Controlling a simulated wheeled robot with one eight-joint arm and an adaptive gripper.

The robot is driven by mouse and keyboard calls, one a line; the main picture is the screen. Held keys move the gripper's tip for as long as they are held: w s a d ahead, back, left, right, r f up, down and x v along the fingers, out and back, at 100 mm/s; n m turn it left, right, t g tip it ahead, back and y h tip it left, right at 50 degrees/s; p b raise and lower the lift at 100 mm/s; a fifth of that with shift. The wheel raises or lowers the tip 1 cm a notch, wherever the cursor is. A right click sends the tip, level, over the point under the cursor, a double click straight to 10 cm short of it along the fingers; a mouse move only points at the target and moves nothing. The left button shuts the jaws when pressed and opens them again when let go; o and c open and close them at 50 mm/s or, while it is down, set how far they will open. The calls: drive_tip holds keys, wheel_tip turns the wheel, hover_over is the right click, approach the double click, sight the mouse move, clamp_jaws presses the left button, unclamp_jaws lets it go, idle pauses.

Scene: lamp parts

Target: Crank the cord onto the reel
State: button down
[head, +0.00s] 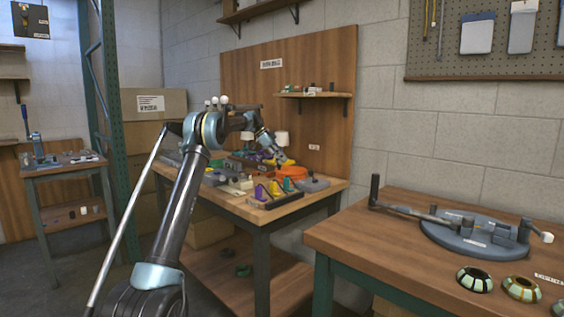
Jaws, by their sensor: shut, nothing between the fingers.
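My gripper (281,158) is shut and empty at the end of my arm, over the back part of the middle workbench. An orange round object (293,172), possibly the reel, sits on that bench just below and right of the gripper. It is too small to tell whether they touch. I cannot make out a cord or a crank handle on it. A blue-grey round device (470,238) with a long bar and an upright dark handle (374,188) lies on the right table, well away from the gripper.
The middle workbench (285,213) is crowded with small parts, including a dark tray with yellow and purple pieces (275,188). A small shelf (314,96) hangs above it. Striped round parts (474,279) stand on the right table. A gap separates the two tables.

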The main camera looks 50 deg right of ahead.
drive_tip(key=shift+w+d, duration=0.15)
drive_tip(key=shift+w, duration=0.25)
drive_tip(key=shift+w+d, duration=0.1)
drive_tip(key=shift+w, duration=0.15)
idle(0.3)
